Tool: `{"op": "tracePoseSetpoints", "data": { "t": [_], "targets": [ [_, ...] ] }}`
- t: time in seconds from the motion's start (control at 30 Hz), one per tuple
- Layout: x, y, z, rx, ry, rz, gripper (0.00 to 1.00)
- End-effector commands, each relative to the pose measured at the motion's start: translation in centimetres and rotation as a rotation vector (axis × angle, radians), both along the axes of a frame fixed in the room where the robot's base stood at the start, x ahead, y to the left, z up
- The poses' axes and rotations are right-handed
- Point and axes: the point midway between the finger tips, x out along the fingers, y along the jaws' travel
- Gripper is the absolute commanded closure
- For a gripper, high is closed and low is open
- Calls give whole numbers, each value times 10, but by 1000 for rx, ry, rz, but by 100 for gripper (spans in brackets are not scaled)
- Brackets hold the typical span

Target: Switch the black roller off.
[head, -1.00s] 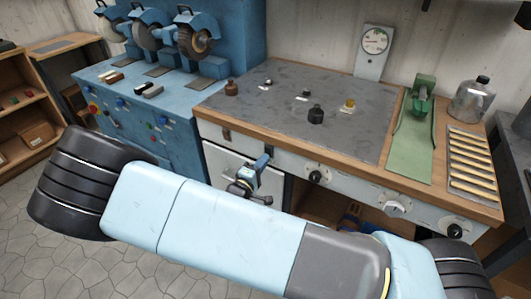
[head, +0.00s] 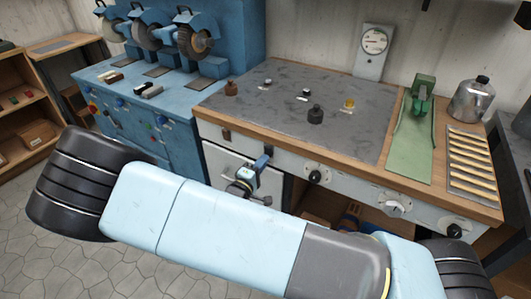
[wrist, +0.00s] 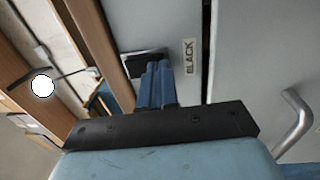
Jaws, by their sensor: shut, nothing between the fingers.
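In the wrist view a BLACK label (wrist: 190,57) is on the pale front panel of the bench. A dark switch plate (wrist: 143,63) is beside it, mostly behind my fingers. My gripper (wrist: 158,68) is shut and empty, its blue fingertips over this plate; I cannot tell whether they touch it. The switch's position is hidden. In the head view my gripper (head: 265,161) is at the bench front, above the pale cupboard door. The black roller itself cannot be made out with certainty.
Along the bench front are a dark red-brown switch (head: 227,133), a black knob (head: 315,176) and a white knob (head: 394,209). A metal handle (wrist: 296,121) juts out near my gripper. Small pots stand on the grey bench top (head: 280,121). A blue grinding machine (head: 185,125) stands left.

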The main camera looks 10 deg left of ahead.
Motion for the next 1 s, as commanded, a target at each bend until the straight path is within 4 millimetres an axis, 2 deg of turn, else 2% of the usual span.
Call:
{"op": "tracePoseSetpoints", "data": {
  "t": [1.0],
  "targets": [
    [-71,30,0,0,1,2,100]
  ]
}}
